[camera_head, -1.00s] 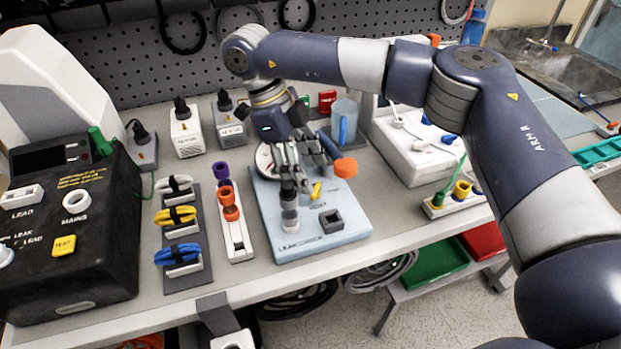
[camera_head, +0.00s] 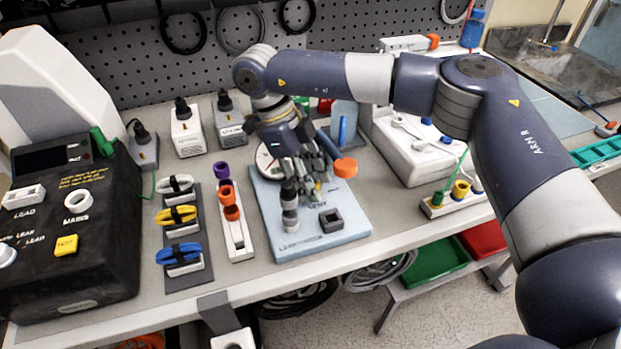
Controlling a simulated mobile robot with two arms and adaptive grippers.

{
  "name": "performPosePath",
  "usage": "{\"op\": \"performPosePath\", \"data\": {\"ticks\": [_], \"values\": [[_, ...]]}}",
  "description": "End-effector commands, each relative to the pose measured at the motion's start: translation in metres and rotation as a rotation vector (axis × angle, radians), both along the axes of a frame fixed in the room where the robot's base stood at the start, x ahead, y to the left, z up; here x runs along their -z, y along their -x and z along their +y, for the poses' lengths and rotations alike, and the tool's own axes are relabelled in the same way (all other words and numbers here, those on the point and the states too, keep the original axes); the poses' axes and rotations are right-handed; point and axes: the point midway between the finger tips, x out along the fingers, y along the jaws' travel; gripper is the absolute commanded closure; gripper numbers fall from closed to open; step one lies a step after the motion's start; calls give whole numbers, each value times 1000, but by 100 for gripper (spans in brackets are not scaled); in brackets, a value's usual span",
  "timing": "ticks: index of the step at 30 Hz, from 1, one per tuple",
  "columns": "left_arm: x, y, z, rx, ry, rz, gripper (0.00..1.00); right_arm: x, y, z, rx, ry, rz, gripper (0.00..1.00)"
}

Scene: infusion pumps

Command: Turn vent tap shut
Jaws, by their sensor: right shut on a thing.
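The light blue leak-test board (camera_head: 330,243) lies on the bench in the middle. The small yellow vent tap stands on it behind the square grey block (camera_head: 331,221) and is mostly hidden by my fingers. My right gripper (camera_head: 316,188) reaches down over the board and is shut on the vent tap. Which way the tap's lever points cannot be made out. A grey and white cylinder (camera_head: 290,215) stands upright just left of the fingers. An orange knob (camera_head: 345,168) shows to their right. My left gripper is not in view.
A round gauge (camera_head: 265,162) sits at the board's back left, close to my gripper. A rack with purple and orange caps (camera_head: 238,240) and a cable holder (camera_head: 188,278) stand left of the board. A white pump unit (camera_head: 405,160) stands to the right.

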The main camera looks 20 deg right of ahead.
Motion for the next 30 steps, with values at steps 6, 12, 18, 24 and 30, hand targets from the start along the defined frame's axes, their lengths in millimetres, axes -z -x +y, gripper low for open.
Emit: {"op": "performPosePath", "data": {"ticks": [6, 12, 18, 24, 30], "values": [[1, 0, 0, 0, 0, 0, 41, 0, 0, 0, 53, -1, 2, 87], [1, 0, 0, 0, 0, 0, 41, 0, -2, -1, 177, -2, 0, 87], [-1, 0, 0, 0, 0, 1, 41, -1, -3, -3, 355, -2, 1, 87], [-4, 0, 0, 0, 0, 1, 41, -1, -4, -5, 534, -3, 2, 87], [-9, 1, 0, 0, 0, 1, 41, -1, -4, -7, 689, -2, 0, 87]]}}
